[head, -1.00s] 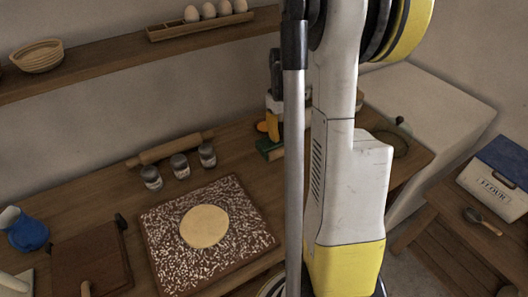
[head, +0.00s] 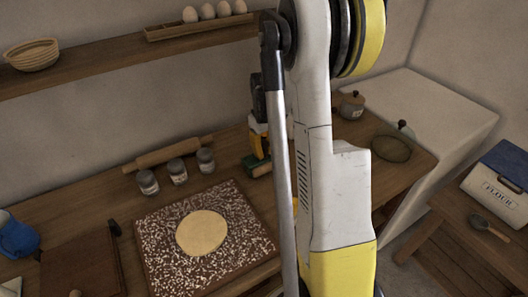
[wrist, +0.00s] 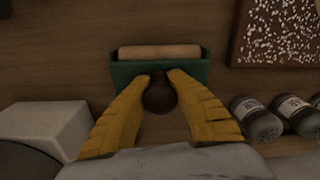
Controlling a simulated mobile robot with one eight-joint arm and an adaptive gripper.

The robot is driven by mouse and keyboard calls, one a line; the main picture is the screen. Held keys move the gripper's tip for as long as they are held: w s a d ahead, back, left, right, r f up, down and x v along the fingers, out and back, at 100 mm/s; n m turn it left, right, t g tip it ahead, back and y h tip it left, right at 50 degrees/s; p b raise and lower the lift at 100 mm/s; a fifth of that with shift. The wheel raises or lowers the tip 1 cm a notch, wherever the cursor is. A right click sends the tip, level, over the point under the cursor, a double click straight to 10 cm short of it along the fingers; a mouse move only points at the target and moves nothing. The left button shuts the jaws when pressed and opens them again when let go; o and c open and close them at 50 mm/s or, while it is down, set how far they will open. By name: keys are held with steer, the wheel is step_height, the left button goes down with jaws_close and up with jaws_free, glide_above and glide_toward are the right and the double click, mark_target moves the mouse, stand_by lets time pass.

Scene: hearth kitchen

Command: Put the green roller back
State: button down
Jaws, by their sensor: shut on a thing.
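The green roller (wrist: 158,74) has a green frame, a pale wooden cylinder and a dark brown knob. In the wrist view my gripper (wrist: 160,92) has its two yellow fingers closed on the knob, with the frame just beyond the fingertips. In the head view the roller (head: 257,165) is low over the wooden counter, right of the jars, and my gripper (head: 258,143) is above it. My arm partly hides that area. I cannot tell whether the roller touches the counter.
Several spice jars (head: 176,171) and a rolling pin (head: 168,152) are left of the roller. A speckled board (head: 160,262) with dough (head: 202,233) lies in front. A pale block (wrist: 45,125) is near my gripper in the wrist view. Pots (head: 392,148) stand at right.

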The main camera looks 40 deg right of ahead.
steer(key=shift+s+f+b, duration=0.1)
steer(key=shift+f+b, duration=0.35)
steer(key=shift+f, duration=0.15)
steer(key=c, duration=1.4)
jaws_free()
steer(key=shift+r, duration=0.1)
step_height(320, 180, up, 13)
steer(key=p, duration=0.5)
steer(key=shift+r, duration=0.15)
steer(key=s+a+r+t+h, duration=0.15)
steer(key=a+r, duration=0.25)
steer(key=a, duration=0.4)
steer(key=s+a+r+t+y, duration=0.15)
steer(key=a+r, duration=0.25)
steer(key=a, duration=0.5)
steer(key=s+a+n+t, duration=0.1)
steer(key=s+a+t, duration=0.3)
steer(key=s+a, duration=0.4)
steer(key=shift+s+a, duration=0.3)
steer(key=shift+a, duration=1.85)
